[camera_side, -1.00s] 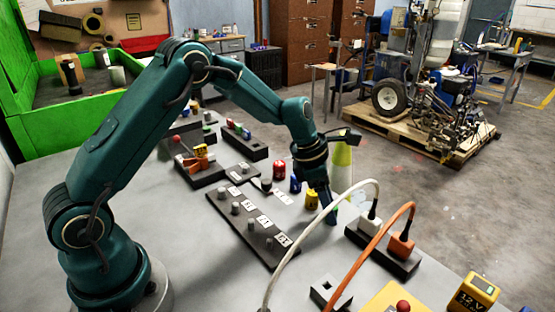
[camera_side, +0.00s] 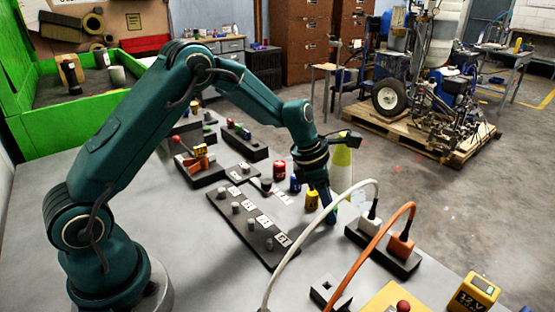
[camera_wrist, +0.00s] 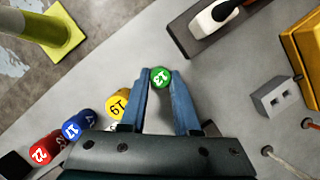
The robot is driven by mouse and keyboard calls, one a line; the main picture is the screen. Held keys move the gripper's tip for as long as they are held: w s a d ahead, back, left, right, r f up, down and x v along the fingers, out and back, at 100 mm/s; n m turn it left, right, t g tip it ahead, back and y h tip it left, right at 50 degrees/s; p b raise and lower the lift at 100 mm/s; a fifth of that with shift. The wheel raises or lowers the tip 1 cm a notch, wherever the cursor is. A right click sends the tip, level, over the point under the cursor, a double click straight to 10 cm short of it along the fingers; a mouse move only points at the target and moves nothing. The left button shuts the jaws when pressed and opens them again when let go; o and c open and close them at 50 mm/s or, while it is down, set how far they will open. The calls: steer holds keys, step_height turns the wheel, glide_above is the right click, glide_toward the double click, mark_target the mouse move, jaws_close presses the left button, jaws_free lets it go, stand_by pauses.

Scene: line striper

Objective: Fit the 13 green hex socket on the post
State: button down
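The green 13 socket (camera_wrist: 160,77) stands between my fingertips in the wrist view, number facing the camera, both fingers against its sides. My gripper (camera_wrist: 160,80) has blue fingers and looks shut on it. In the side view my gripper (camera_side: 331,221) points down at the grey table's right part, behind the white cable; the socket is hard to make out there. A dark rail (camera_side: 256,232) with several upright grey posts and white number labels lies left of my gripper. The label numbers are too small to read, so I cannot tell which post is for 13.
Yellow 19 (camera_wrist: 118,104), blue 17 (camera_wrist: 72,129) and red 22 (camera_wrist: 40,154) sockets stand left of my gripper in the wrist view. A dark plug block (camera_side: 390,258) with white and orange cables is close on the right. Bare table lies between the rail and my gripper.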

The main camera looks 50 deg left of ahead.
steer(key=shift+r, duration=0.75)
steer(key=shift+r, duration=1.75)
steer(key=s+m, duration=0.1)
steer(key=s, duration=0.1)
steer(key=s+m, duration=0.2)
steer(key=shift+s+d+g+h, duration=0.15)
steer(key=shift+s+g+h, duration=0.1)
steer(key=shift+g+h, duration=0.15)
steer(key=s+a+r+m+g, duration=0.15)
steer(key=s+r+m, duration=0.3)
steer(key=s, duration=0.55)
glide_above(270, 240)
steer(key=shift+n, duration=0.35)
steer(key=shift+s+a+f, duration=0.1)
steer(key=shift+a+f, duration=0.1)
steer(key=shift+f, duration=1)
steer(key=shift+a+f, duration=0.2)
steer(key=shift+f, duration=0.95)
steer(key=shift+f, duration=1.75)
